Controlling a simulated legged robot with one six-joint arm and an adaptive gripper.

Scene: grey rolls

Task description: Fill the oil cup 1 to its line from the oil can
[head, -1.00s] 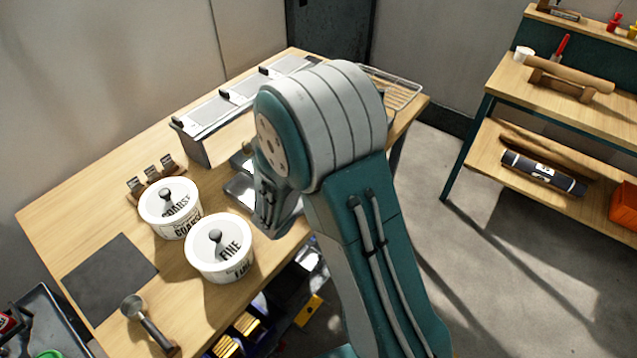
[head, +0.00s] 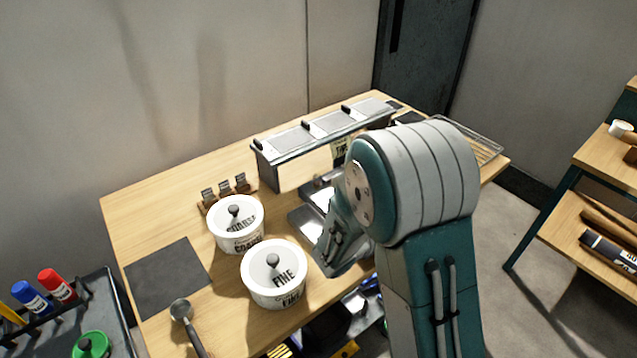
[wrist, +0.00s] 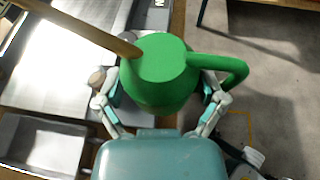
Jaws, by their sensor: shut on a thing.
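The oil can (wrist: 162,75), a green round can with a long tan spout and a green side handle, fills the middle of the wrist view. My gripper (wrist: 163,88) is shut on it, with one finger on each side of the body. The spout points to the upper left, over bright metal. In the head view my own arm hides the gripper and the can. I cannot make out oil cup 1 or its line in either view.
White tubs marked COARSE (head: 236,226) and FINE (head: 274,275) stand on the wooden bench (head: 150,205). A long metal lidded box (head: 285,160) is behind. Metal trays (head: 312,228) lie beside my arm. A dark tray (head: 112,297) holds markers. Shelving (head: 575,195) stands right.

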